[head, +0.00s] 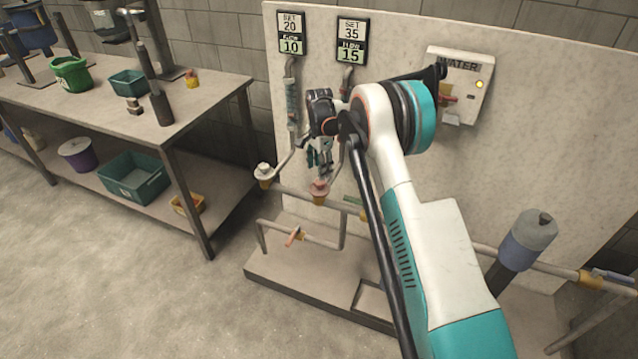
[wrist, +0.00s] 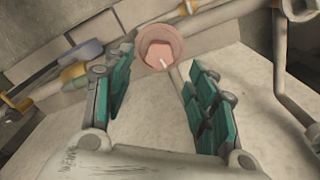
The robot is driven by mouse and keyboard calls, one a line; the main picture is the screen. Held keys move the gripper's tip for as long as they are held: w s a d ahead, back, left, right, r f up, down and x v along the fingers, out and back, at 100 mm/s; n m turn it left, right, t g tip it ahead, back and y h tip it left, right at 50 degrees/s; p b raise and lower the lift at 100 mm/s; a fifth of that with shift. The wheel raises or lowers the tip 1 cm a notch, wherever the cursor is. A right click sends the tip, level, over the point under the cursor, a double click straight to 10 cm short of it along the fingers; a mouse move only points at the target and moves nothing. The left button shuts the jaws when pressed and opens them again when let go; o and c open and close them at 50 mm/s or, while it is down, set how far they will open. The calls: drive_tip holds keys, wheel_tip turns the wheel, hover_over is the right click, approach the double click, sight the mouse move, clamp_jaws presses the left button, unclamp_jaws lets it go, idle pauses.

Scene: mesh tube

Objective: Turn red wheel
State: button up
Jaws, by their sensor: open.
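The red wheel (head: 319,188) is a small, faded red knob on the pipe low on the pale panel. In the wrist view the red wheel (wrist: 161,47) shows at the top centre, with a pale mark on its face. My gripper (head: 322,165) is just above the wheel in the head view. In the wrist view my gripper (wrist: 152,80) has its two teal-padded fingers apart, with nothing between the pads. The wheel lies beyond the fingertips, roughly in line with the gap. I cannot tell whether either fingertip touches it.
A white-topped valve (head: 263,171) stands left of the wheel. An orange-handled tap (head: 294,236) sits on a lower pipe. Two number signs (head: 291,33) and a WATER box (head: 460,84) are on the panel. A workbench (head: 215,92) stands at left, with clear floor before it.

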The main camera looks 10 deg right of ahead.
sight(319, 185)
wheel_tip(319, 185, down, 6)
drive_tip(key=shift+r+b, duration=0.1)
drive_tip(key=shift+b, duration=0.8)
drive_tip(key=c, duration=1)
